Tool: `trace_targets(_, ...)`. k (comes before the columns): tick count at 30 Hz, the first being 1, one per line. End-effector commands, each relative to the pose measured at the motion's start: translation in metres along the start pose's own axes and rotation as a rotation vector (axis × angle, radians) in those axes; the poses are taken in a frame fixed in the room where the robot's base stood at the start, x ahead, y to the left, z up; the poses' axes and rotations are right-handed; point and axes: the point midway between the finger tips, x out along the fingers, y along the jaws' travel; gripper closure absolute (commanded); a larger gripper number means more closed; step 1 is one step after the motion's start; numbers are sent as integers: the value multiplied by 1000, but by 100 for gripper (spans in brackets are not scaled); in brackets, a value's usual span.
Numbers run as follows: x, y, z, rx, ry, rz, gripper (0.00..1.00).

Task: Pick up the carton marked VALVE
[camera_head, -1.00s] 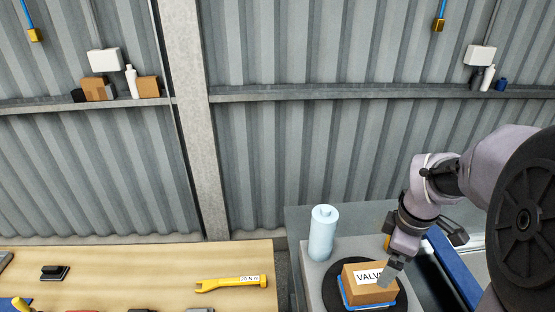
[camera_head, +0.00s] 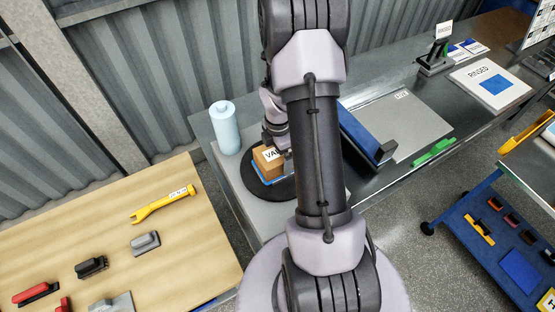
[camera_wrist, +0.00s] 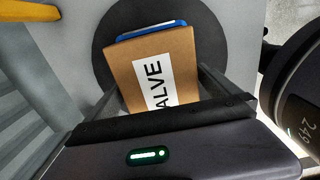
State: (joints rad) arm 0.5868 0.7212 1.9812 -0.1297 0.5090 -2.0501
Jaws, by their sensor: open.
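The carton marked VALVE is a brown box with a white label. In the head view the carton (camera_head: 268,166) sits on a blue item on a round black disc (camera_head: 250,184), partly hidden by my arm. In the wrist view the carton (camera_wrist: 140,72) fills the middle, its label reading "ALVE" with the rest cut off. A blue edge (camera_wrist: 150,32) shows beyond it. My gripper (camera_wrist: 160,82) is open, with one finger at each side of the carton; I cannot tell whether they touch it. The gripper is mostly hidden in the head view.
A pale blue bottle (camera_head: 225,130) stands behind the disc, close to the carton. A wooden bench (camera_head: 110,235) with a yellow wrench (camera_head: 160,205) lies left. A blue bar and grey panel (camera_head: 398,122) are right. A cart (camera_head: 510,240) stands at far right.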

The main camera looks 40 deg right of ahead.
Motion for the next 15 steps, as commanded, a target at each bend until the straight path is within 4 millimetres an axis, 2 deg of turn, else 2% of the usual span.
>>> trace_targets(3,14,0,0,1,0,-1,0)
trace_targets(9,14,0,0,1,0,0,0)
trace_targets(11,14,0,0,1,0,0,10)
trace_targets(15,14,0,0,1,0,0,37)
